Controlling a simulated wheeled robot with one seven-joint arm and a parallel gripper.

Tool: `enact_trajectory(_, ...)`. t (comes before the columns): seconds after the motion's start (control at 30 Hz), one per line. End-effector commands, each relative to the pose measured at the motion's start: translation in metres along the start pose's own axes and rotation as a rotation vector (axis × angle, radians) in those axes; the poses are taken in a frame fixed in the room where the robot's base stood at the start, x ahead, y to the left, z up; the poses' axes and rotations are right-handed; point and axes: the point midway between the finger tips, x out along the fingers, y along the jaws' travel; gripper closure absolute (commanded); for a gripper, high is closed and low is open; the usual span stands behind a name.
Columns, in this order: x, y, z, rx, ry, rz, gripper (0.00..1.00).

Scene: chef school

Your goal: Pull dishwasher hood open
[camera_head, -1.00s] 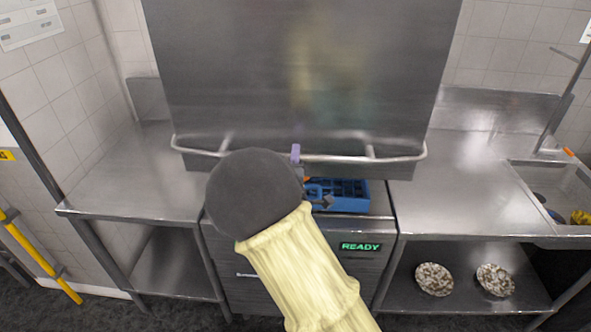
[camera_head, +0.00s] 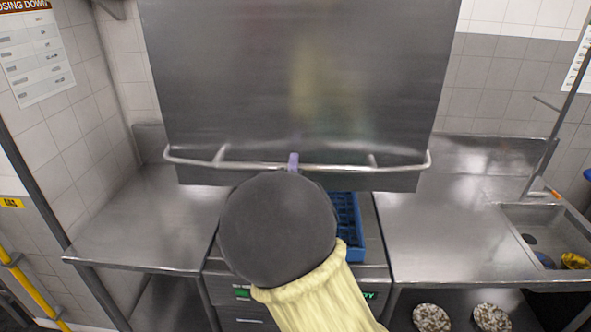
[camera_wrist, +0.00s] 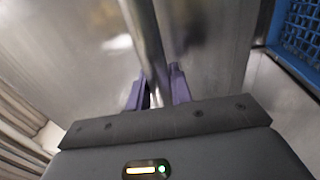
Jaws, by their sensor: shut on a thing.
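The dishwasher hood (camera_head: 300,90) is a large steel box in the middle of the head view. Its lower edge is raised above the dishwasher deck, and a gap shows beneath it. A long bar handle (camera_head: 330,167) runs across its front near the lower edge. My gripper (camera_head: 293,162) is shut on the bar near its middle. In the wrist view its purple fingers (camera_wrist: 158,90) sit on both sides of the handle bar (camera_wrist: 148,40). My own arm hides part of the machine's front and of the opening below the hood.
A blue dish rack (camera_head: 350,228) sits on the deck under the hood. Steel counters flank the machine on the left (camera_head: 150,220) and right (camera_head: 430,225). A sink (camera_head: 545,235) is at the right. Speckled plates (camera_head: 432,318) lie on the shelf below the right counter.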

Motion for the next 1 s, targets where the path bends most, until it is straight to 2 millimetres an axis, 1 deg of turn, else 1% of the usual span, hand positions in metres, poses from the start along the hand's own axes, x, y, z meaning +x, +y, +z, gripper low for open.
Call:
enact_trajectory(0.03,-0.001,0.000,-0.006,0.003,0.015,0.001,1.00)
enact_trajectory(0.17,-0.001,0.000,-0.007,0.003,0.015,0.001,1.00)
enact_trajectory(0.2,-0.001,0.000,-0.006,0.003,0.014,0.001,0.71)
enact_trajectory(0.27,0.000,0.000,-0.004,0.002,0.010,0.000,0.59)
enact_trajectory(0.47,0.002,-0.001,0.005,-0.002,-0.006,-0.001,0.59)
enact_trajectory(0.57,0.001,-0.002,0.005,-0.002,-0.007,-0.001,0.59)
enact_trajectory(0.67,-0.004,-0.003,0.004,0.000,-0.005,-0.002,0.59)
enact_trajectory(0.77,-0.015,-0.004,0.005,0.001,-0.007,-0.003,0.59)
enact_trajectory(0.87,-0.032,-0.005,0.005,0.000,-0.006,-0.003,0.59)
enact_trajectory(1.0,-0.060,-0.005,0.005,0.000,-0.005,-0.003,0.59)
